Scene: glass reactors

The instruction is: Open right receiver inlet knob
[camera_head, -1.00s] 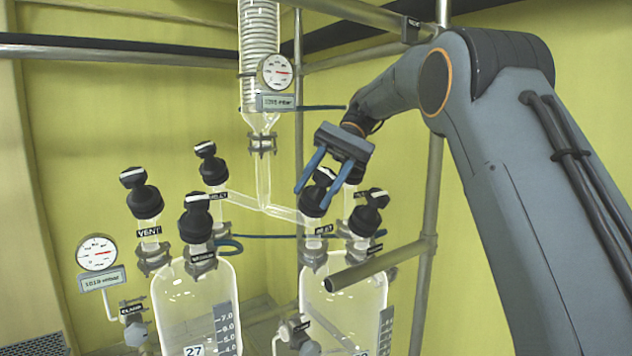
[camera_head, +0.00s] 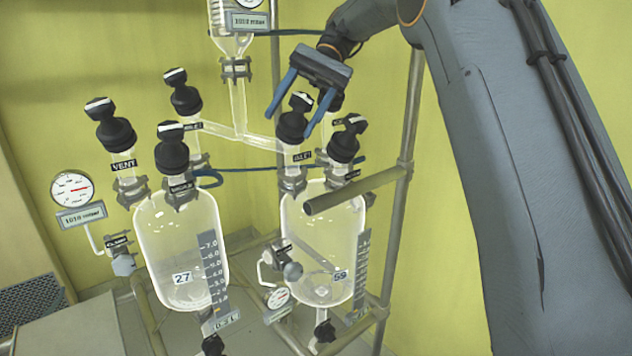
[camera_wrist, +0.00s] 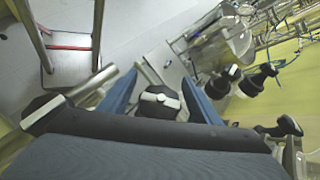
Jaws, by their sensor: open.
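The right receiver (camera_head: 330,225) is a clear glass vessel marked 59. Its inlet knob (camera_head: 293,122) is black with a white bar on top, above a label that appears to read INLET. My gripper (camera_head: 288,126) is open, with its blue fingers reaching down on either side of this knob. In the wrist view the knob (camera_wrist: 158,101) sits between the two fingers (camera_wrist: 158,75), with a visible gap at least on the right side. Its white bar lies roughly across the picture. The knob's lower part is hidden in the wrist view.
Another black knob (camera_head: 344,145) stands close right of the inlet knob, and one behind is partly hidden by my gripper. A metal rail (camera_head: 352,190) crosses before the right receiver. The left receiver (camera_head: 180,240), marked 27, carries several black knobs.

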